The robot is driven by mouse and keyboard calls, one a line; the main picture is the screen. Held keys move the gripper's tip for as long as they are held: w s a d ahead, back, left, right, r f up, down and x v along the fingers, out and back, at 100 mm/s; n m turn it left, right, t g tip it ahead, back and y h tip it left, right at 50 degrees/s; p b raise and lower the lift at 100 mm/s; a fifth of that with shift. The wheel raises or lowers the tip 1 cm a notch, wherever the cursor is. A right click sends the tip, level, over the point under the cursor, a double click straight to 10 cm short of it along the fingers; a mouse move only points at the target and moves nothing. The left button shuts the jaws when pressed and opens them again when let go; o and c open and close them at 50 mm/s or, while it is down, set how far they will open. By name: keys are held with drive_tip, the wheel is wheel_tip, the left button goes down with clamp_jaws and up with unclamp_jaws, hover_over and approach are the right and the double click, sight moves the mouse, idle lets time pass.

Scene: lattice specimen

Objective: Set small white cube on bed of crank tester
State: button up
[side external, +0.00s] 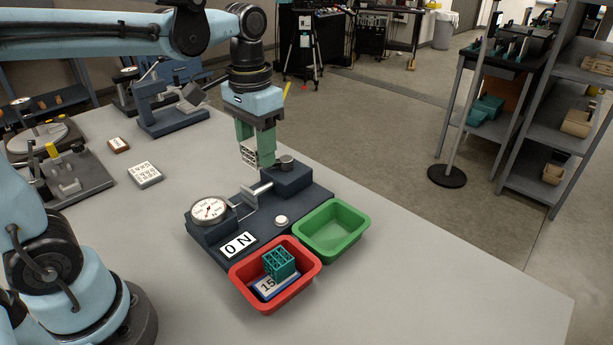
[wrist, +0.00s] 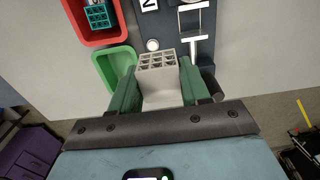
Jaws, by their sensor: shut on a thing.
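The small white lattice cube (side external: 249,157) is held between the green fingers of my gripper (side external: 256,152). In the wrist view the cube (wrist: 158,62) shows its open cells between both fingers. The crank tester (side external: 312,189) is a dark blue base with a round dial (side external: 209,210), a "0 N" readout and a pale round button (side external: 281,221). My gripper holds the cube above the tester's back part, near its light metal jaw pieces (side external: 254,194). The cube appears clear of the tester. The bed is partly hard to make out.
A red tray (side external: 305,271) in front holds a teal lattice cube (side external: 280,263) on a block marked 15. An empty green tray (side external: 332,229) stands to the tester's right. A white tile (side external: 145,174) and other instruments sit at the left. The front right of the table is clear.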

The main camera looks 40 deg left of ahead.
drive_tip(key=s+d+f, duration=0.3)
drive_tip(key=s+d, duration=0.1)
drive_tip(key=s, duration=0.1)
hover_over(241, 211)
wheel_tip(241, 211, down, 7)
drive_tip(key=shift+f, duration=2.25)
drive_tip(key=o, duration=1)
drive_tip(key=shift+o, duration=0.2)
